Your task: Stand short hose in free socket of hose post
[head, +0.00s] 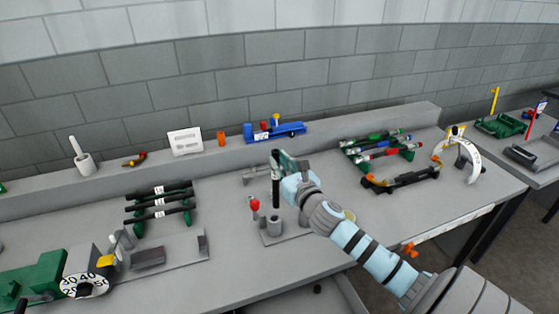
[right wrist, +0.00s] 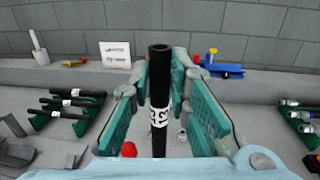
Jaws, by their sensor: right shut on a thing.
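A short black hose (head: 276,188) stands upright in my right gripper (head: 284,165). The right wrist view shows the hose (right wrist: 160,95), with a white marked band, between the teal finger pads (right wrist: 160,115). In the head view the hose's lower end appears just above a grey open socket (head: 274,227) on the base plate of the hose post, with a small gap. A red-topped piece (head: 255,206) stands left of that socket. My gripper and wrist hide part of the post's right side. My left gripper is out of view.
Black hoses lie on a green rack (head: 160,202) at left, beside a grey fixture and a green device with a dial (head: 85,285). Coloured tools rest on a rack (head: 377,146) at right. A raised ledge (head: 215,153) runs behind.

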